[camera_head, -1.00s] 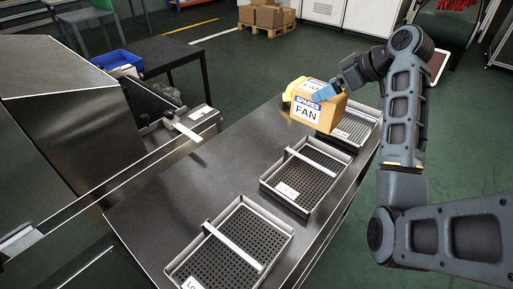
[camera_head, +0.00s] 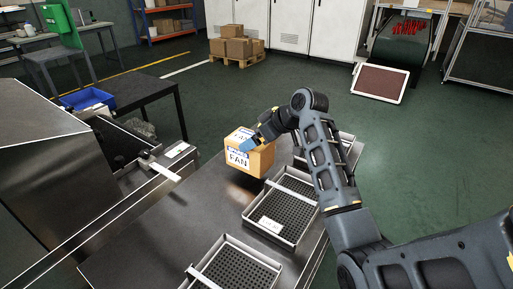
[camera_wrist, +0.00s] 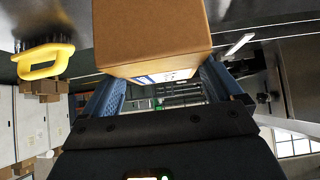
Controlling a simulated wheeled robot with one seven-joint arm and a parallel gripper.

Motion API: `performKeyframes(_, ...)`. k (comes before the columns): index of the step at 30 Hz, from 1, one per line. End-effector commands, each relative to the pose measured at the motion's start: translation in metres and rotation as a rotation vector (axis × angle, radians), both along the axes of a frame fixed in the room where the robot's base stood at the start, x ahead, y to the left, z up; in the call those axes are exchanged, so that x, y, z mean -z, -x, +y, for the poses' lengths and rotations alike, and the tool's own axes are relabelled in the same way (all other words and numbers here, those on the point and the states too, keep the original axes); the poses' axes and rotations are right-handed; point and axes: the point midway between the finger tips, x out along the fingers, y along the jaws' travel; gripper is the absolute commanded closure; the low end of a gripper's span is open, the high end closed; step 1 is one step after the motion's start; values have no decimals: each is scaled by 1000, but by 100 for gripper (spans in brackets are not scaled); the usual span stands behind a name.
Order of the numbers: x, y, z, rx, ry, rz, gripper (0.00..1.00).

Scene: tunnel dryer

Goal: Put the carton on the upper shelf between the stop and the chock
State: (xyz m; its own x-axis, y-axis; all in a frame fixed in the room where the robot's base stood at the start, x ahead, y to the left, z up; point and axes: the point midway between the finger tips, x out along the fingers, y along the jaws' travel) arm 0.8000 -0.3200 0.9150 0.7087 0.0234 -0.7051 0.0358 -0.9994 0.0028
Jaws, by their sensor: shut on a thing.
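The carton (camera_head: 262,163) is a brown box with a white and blue label reading FAN. My gripper (camera_head: 250,144), with blue fingers, is shut on it and holds it near the far end of the steel table. Whether a gap lies under the carton is hard to tell. In the wrist view the carton (camera_wrist: 150,35) fills the upper middle, between the two fingers of my gripper (camera_wrist: 163,85). I cannot make out the upper shelf, the stop or the chock in these views.
Mesh trays with crossbars, one in the middle (camera_head: 256,222) and one nearer (camera_head: 224,258), stand on the steel table (camera_head: 165,240). A yellow-handled brush (camera_wrist: 48,62) shows in the wrist view. A steel machine (camera_head: 50,150) is at left. Green floor is open behind.

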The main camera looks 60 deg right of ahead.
Motion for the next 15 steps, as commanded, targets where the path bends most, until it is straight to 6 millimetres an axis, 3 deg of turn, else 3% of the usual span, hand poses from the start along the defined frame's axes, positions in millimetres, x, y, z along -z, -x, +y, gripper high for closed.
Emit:
performKeyframes(9,34,0,0,1,-1,-1,92)
performKeyframes(15,37,0,0,0,1,-4,92)
